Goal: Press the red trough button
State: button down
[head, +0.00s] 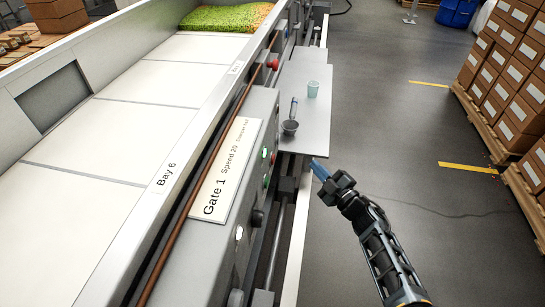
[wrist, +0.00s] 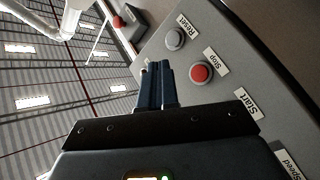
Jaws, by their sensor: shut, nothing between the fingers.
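In the wrist view a red round button (wrist: 201,73) sits on a grey sloped panel (wrist: 238,75), beside a label reading "Stop". Another red button (wrist: 118,22) sits on a small separate grey box farther off. In the head view a red button (head: 272,65) shows on the far part of the trough side, and a small red one (head: 273,157) on the near control panel (head: 258,190). My gripper (head: 318,168) has blue fingers, shut and empty, to the right of that panel. In the wrist view its fingertips (wrist: 152,66) are left of the Stop button, with no contact visible.
A grey Reset button (wrist: 175,38) is near Stop, with a "Start" label (wrist: 247,104) on its other side. Stacked boxes (head: 505,75) stand right; floor between is open.

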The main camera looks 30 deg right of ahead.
aim_at(273, 159)
jog(key=w+a+b, duration=0.3)
jog(key=w+a, duration=0.3)
jog(key=shift+a, duration=0.15)
dwell(0.5)
jog(key=shift+w, duration=0.1)
dwell(1.8)
jog(key=shift+w+a, duration=0.25)
jog(key=shift+w, duration=0.05)
jog(key=shift+w+a+b, duration=0.3)
jog(key=shift+a+b, duration=0.05)
dwell(1.0)
jog(key=shift+s+d, duration=0.1)
jog(key=shift+s+d+p, duration=0.45)
jog(key=shift+s+d, duration=0.05)
jog(key=shift+s, duration=0.05)
